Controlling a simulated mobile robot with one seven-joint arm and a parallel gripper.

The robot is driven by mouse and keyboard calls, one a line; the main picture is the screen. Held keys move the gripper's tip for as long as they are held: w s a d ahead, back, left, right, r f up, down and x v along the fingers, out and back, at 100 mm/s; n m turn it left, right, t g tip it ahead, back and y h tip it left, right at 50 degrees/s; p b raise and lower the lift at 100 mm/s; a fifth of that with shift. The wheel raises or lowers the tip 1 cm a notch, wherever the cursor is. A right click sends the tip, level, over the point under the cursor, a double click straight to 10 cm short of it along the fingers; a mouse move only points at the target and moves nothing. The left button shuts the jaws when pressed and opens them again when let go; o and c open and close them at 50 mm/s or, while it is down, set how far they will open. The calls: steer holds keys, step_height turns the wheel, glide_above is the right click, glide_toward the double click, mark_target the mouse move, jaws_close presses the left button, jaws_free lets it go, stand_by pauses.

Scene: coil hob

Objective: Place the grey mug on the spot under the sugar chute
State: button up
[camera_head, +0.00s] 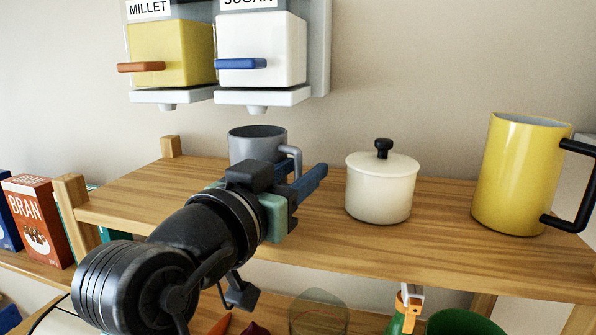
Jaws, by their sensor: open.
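The grey mug (256,144) is upright at the back of the wooden shelf, with its handle on the right. In the picture it is straight below the sugar chute (257,109), with a gap between the chute and the rim. The sugar dispenser (275,38) is white with a blue lever. My gripper (307,167) is open, its blue fingers reaching toward the back right beside the mug's handle. Whether a finger touches the handle I cannot tell. My gripper and arm hide the mug's lower part and the spot beneath it.
A millet dispenser (172,52) hangs left of the sugar one. A white lidded pot (381,186) stands right of my gripper, and a yellow jug (518,175) farther right. A bran box (40,218) is at left. The shelf (130,200) is clear left of the mug.

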steer(key=shift+r, duration=0.3)
steer(key=b+v, duration=0.4)
steer(key=v, duration=0.8)
steer(key=s+d+r+n+t+y, duration=0.2)
steer(key=r+n+t+y, duration=0.1)
steer(key=r+t+y, duration=0.1)
steer(key=s+d+r+n+t+y, duration=0.1)
steer(key=s+r+n+t+y, duration=0.2)
steer(key=r+t, duration=0.4)
steer(key=shift+s+d+r+t+y, duration=0.25)
steer(key=shift+d+t+y, duration=0.1)
steer(key=shift+y, duration=0.55)
